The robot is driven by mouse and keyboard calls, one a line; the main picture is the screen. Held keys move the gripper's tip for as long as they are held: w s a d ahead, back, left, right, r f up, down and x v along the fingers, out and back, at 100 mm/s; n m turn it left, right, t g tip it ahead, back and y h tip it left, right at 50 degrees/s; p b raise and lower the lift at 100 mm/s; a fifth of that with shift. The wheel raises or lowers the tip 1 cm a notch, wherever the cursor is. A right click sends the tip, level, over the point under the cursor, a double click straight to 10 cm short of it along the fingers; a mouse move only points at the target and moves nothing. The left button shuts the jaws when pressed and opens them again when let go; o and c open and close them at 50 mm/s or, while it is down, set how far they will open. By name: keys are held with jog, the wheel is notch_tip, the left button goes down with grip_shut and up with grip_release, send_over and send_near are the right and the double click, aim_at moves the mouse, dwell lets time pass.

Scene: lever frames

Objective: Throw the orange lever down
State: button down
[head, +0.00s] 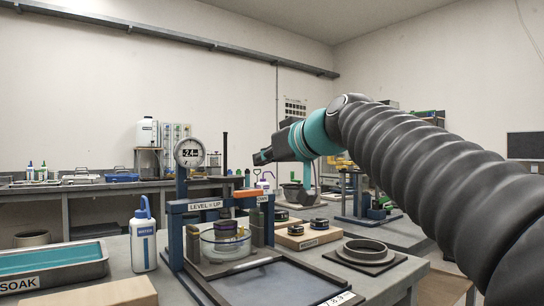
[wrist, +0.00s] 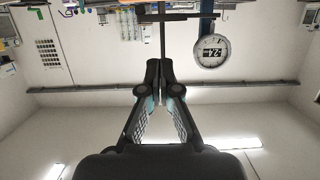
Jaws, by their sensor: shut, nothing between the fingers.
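The orange lever (head: 248,193) shows in the head view as a short, roughly level orange piece at the right end of the blue frame's crossbar (head: 186,207), which bears a "LEVEL = UP" label. My gripper (head: 260,158) is above the lever and a little to its right in the picture, apart from it, pointing left. Its fingers are shut and empty. In the upside-down wrist view my gripper (wrist: 160,66) has its fingertips together, lined up with a thin dark rod; I cannot tell how far off the rod is. I cannot make out the orange lever there.
A round dial (head: 189,152) stands on the frame's left post. A glass dish (head: 222,248) with small blocks sits under the crossbar. A dark upright rod (head: 225,155) rises behind. A blue-capped bottle (head: 143,243) and a soak tray (head: 50,268) stand left. A ring (head: 365,249) lies right.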

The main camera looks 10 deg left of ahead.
jog(key=w+a+f, duration=0.3)
jog(key=a+f, duration=0.1)
jog(key=f, duration=0.1)
jog(key=shift+w+f, duration=0.25)
jog(key=shift+w, duration=0.05)
jog(key=shift+a, duration=0.15)
jog(key=shift+f+b, duration=0.1)
jog(key=shift+b, duration=0.35)
